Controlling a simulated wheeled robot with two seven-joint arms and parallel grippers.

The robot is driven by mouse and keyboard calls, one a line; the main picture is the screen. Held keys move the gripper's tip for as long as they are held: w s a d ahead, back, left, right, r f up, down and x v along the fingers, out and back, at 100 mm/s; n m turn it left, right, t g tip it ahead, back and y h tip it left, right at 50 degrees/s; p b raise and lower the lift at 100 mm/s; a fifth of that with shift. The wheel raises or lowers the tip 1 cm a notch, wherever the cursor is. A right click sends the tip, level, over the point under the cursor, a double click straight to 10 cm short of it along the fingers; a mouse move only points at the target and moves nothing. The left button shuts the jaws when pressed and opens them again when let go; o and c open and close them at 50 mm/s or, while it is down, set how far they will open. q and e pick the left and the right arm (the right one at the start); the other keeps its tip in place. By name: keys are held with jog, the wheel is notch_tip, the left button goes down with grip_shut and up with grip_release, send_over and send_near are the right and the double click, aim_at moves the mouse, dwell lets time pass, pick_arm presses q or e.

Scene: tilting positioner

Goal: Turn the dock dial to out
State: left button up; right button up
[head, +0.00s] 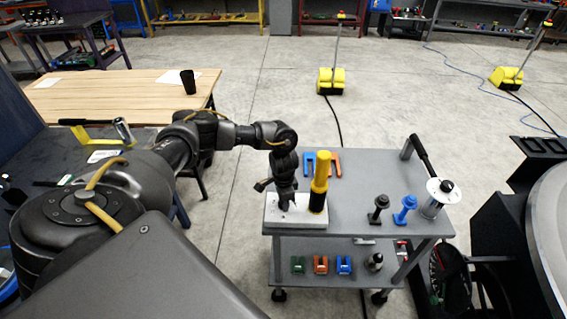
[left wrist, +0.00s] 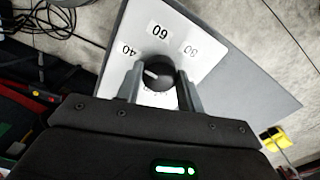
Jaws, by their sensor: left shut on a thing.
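The dial is a black round knob (left wrist: 158,74) on a pale plate (left wrist: 190,38). The plate carries number labels that seem to read 40, 60 and 80, turned in the left wrist view. A white mark on the knob points to the upper left, toward the 40 label. My left gripper (left wrist: 160,88) is shut on the knob, one finger on each side. Small print below the knob is partly hidden and unreadable. In the head view my left gripper (head: 285,198) reaches down onto the white box (head: 288,216) on the cart and hides the knob. My right gripper is not in view.
A yellow-and-black cylinder (head: 319,182) stands close to the right of my left gripper. The grey cart top (head: 365,185) also holds black and blue knobbed pieces (head: 404,210) and a silver cylinder (head: 435,200). Its middle is clear. A wooden table (head: 120,92) stands behind my left arm.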

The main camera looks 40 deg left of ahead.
pick_arm(q)
jog(key=m, duration=0.4)
jog(key=m+b, duration=0.1)
jog(key=m, duration=0.3)
jog(key=shift+f+m+b, duration=0.1)
jog(key=shift+m+b, duration=0.3)
jog(key=m+b, duration=0.2)
jog(key=m, duration=0.3)
jog(key=m+b, duration=0.2)
jog(key=m, duration=0.3)
jog(key=m+b, duration=0.1)
jog(key=m, duration=0.3)
jog(key=m+b, duration=0.1)
jog(key=m, duration=0.4)
jog(key=shift+b, duration=0.35)
jog(key=m+b, duration=0.1)
jog(key=m, duration=0.4)
jog(key=shift+b, duration=0.35)
jog(key=shift+m+b, duration=0.55)
jog(key=shift+m, duration=1.65)
